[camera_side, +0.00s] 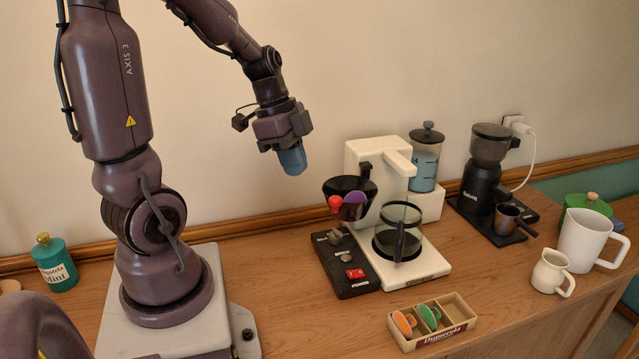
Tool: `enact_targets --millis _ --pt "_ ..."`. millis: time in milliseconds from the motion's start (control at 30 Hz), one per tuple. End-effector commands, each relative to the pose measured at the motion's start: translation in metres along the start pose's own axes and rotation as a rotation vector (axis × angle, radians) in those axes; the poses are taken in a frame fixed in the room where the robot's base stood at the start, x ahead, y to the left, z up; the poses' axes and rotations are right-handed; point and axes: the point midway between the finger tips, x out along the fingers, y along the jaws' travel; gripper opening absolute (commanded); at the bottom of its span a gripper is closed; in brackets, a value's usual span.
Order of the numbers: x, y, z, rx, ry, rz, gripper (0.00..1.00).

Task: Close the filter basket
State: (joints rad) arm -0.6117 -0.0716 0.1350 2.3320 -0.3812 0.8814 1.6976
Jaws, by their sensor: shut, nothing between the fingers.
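The white coffee machine (371,156) stands on the wooden counter, with a glass carafe (396,240) on its base. The dark filter basket (334,188) sticks out at the left of the machine's upper part, swung out of the body. It has a red knob (335,203) at its front left. A purple disc (355,198) shows at the basket; I cannot tell how deep it sits. My gripper (293,163) is shut and empty, with blue fingertips pointing down. It hangs in the air to the upper left of the basket, apart from it.
A dark panel with a red switch (355,273) lies left of the carafe. A box (433,322) with orange and green discs is in front. A teal tin (55,265) is far left.

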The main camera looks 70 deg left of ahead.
Motion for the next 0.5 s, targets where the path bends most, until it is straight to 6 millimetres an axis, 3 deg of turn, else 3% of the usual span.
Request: enact_targets --millis 133,300,500 --pt "0.032 0.001 0.001 -0.001 -0.003 0.006 0.00" --pt "0.041 0.000 -0.024 0.004 -0.001 0.000 0.00" --pt "0.046 0.000 -0.035 0.000 -0.001 -0.001 0.00"
